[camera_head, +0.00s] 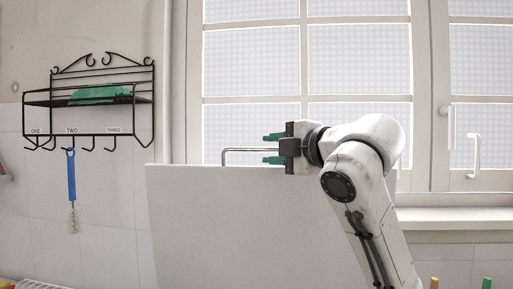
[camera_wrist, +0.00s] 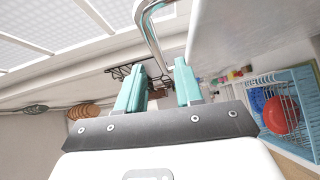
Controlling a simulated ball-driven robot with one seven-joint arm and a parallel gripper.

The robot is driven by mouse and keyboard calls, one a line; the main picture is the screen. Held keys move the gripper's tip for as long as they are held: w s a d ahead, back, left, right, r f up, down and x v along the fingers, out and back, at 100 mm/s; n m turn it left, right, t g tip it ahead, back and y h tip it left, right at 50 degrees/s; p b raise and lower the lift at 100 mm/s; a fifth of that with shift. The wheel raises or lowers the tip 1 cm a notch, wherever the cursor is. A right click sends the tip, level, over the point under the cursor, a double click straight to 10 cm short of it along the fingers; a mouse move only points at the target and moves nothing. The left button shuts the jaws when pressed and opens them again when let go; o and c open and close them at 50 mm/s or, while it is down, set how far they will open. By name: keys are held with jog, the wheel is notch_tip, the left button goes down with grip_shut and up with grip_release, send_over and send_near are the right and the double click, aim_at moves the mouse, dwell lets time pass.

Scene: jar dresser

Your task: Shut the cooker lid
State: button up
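The cooker lid (camera_head: 240,225) is a large white panel standing upright in front of the window. Its thin metal handle (camera_head: 238,150) runs along the top edge. In the wrist view the lid (camera_wrist: 235,35) is at the upper right and its handle (camera_wrist: 150,38) reaches down toward the gap between my fingers. My gripper (camera_head: 267,149) points left at the lid's top edge. Its two green fingers (camera_wrist: 161,65) are apart, one above and one below the handle's height in the head view. I cannot tell whether they touch the handle.
A black wall rack (camera_head: 88,98) with hooks and a hanging blue brush (camera_head: 71,178) is on the left wall. The window (camera_head: 360,60) is behind my arm. The wrist view shows a blue dish rack (camera_wrist: 290,110) with a red item, and round brown boards (camera_wrist: 84,112) on a wall.

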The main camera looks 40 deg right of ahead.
aim_at(261, 150)
jog(key=shift+w+d+f+p, duration=0.1)
jog(key=shift+w+d+p, duration=0.15)
jog(key=shift+w, duration=1.1)
jog(key=shift+w+d+f+p, duration=0.1)
jog(key=shift+w+p, duration=0.1)
jog(key=shift+w, duration=1.1)
jog(key=shift+c, duration=0.2)
grip_shut()
